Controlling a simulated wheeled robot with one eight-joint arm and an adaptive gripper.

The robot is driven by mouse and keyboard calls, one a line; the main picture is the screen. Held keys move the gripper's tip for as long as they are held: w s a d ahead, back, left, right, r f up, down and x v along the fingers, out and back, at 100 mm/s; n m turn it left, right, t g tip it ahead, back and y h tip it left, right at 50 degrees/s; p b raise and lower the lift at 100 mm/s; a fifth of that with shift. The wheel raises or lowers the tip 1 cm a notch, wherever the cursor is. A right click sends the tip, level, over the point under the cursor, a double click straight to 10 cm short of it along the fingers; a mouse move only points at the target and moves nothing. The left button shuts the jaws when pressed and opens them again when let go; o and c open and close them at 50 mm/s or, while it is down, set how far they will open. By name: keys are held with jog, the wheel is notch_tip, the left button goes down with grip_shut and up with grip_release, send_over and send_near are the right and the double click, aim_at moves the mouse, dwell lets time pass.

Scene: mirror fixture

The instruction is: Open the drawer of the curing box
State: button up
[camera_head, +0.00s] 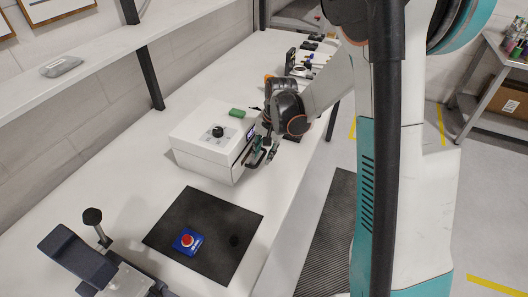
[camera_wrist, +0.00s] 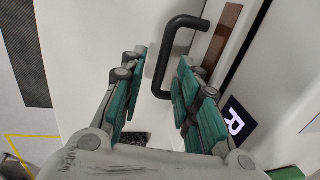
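The curing box (camera_head: 203,151) is a white box on the long white table, with a black knob on its top. In the wrist view its white front (camera_wrist: 232,65) carries a black U-shaped drawer handle (camera_wrist: 161,62). My gripper (camera_head: 262,152) is at the box's right-hand face in the head view. In the wrist view my gripper (camera_wrist: 163,70) is open, its green-padded fingers apart. The handle's bar shows between the fingertips, and the right finger covers part of it. Contact cannot be told. The drawer looks closed, though the arm hides part of that face.
A black mat (camera_head: 190,220) with a blue box and red button (camera_head: 187,241) lies nearer on the table. Several small items stand at the table's far end. The aisle floor (camera_head: 312,225) beside the table is clear.

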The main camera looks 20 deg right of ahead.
grip_shut()
jog(key=s+d, duration=0.9)
jog(key=shift+s+d+b, duration=0.3)
jog(key=shift+b, duration=0.1)
grip_release()
jog(key=shift+r, duration=0.15)
notch_tip(320, 180, up, 12)
jog(key=s+d, duration=0.1)
jog(key=shift+s+d+f, duration=0.25)
jog(key=shift+s+d, duration=0.05)
jog(key=shift+d, duration=0.05)
